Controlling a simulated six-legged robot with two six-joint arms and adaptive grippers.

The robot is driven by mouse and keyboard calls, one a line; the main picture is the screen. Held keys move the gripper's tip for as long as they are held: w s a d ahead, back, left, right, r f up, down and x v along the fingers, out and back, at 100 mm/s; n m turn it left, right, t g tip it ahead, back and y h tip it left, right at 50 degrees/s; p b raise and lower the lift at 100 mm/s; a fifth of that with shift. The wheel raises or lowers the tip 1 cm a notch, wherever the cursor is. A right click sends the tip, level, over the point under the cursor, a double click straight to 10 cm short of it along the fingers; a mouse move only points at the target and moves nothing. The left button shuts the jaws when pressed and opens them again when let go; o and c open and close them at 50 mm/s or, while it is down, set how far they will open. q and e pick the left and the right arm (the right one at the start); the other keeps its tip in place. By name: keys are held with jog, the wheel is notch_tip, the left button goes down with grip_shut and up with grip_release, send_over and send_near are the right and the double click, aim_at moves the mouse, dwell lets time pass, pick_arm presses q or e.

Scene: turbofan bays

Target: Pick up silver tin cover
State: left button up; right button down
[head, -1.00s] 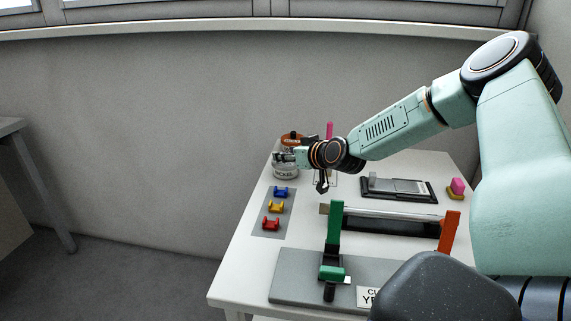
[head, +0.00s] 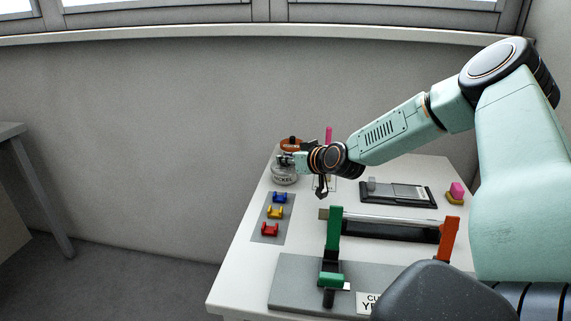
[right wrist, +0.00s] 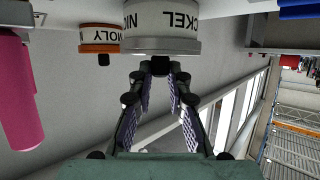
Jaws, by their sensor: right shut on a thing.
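The silver tin cover (right wrist: 160,46) sits on the white tin labelled NICKEL (right wrist: 165,18), which hangs upside down in the right wrist view. In the head view this tin (head: 284,178) stands at the table's far left corner. My right gripper (right wrist: 160,72) is shut on the cover's black knob, its two fingers converging there. In the head view my right gripper (head: 284,160) lies over the tin and hides most of the cover. I see no clear gap between cover and tin. My left gripper is not in view.
A tin labelled MOLY with an orange cover (right wrist: 99,48) stands close beside. A pink cylinder (head: 329,135) rises behind my wrist. Blue, yellow and red holders (head: 275,212) sit nearer, on a grey mat. A green-and-orange fixture (head: 334,235) occupies the front.

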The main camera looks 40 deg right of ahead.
aim_at(288, 167)
notch_tip(288, 167, up, 10)
jog(key=p, duration=0.7)
